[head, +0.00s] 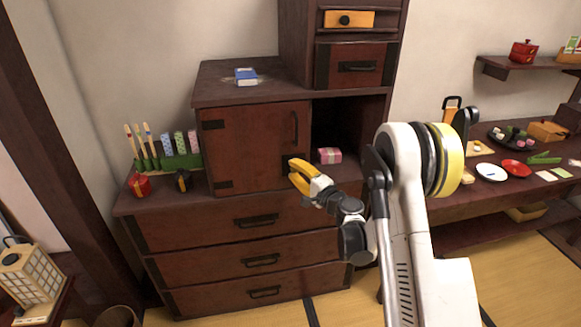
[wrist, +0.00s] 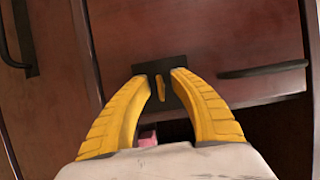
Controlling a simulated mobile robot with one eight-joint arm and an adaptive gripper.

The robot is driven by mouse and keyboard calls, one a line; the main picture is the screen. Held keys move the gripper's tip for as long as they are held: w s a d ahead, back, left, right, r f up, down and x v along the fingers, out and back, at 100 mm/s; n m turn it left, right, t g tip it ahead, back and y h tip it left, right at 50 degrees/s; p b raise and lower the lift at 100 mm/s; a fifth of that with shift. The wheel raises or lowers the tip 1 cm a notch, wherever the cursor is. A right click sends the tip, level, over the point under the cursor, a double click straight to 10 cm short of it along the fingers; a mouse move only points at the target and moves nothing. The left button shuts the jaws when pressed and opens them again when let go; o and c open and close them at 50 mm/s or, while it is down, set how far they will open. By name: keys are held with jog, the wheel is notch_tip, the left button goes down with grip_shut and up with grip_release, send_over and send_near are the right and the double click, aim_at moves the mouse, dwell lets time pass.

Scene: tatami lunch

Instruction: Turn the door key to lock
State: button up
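The brown cabinet door (head: 250,150) is closed on the chest, with a dark vertical handle (head: 295,127) near its right edge. A black lock plate (head: 286,161) sits low on that edge, partly hidden behind my gripper (head: 292,169). In the wrist view the lock plate (wrist: 157,69) lies straight ahead, with a small yellow key (wrist: 160,89) on it. My gripper's yellow fingers (wrist: 163,78) are apart, one on each side of the key. I see a gap between each finger and the key. I cannot tell whether the fingertips touch the plate.
An open cubby right of the door holds a pink box (head: 330,156). A blue box (head: 246,76) lies on the cabinet top. Drawers with dark handles (head: 257,221) are below the door.

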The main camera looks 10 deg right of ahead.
jog(key=shift+s, duration=0.15)
grip_shut()
jog(key=shift+r+n, duration=0.1)
jog(key=shift+n, duration=0.2)
jog(key=shift+n+g+h+p, duration=0.4)
jog(key=shift+n+g, duration=0.1)
jog(key=shift+n, duration=0.6)
jog(key=n+g+h, duration=0.1)
jog(key=n, duration=0.2)
jog(key=shift+p, duration=0.35)
jog(key=n+h, duration=0.2)
jog(key=n, duration=0.1)
jog(key=shift+n+g+h, duration=0.3)
jog(key=shift+n+g, duration=0.1)
jog(key=n+h, duration=0.2)
jog(key=n, duration=0.1)
jog(key=shift+n+h, duration=0.3)
jog(key=shift+n, duration=0.1)
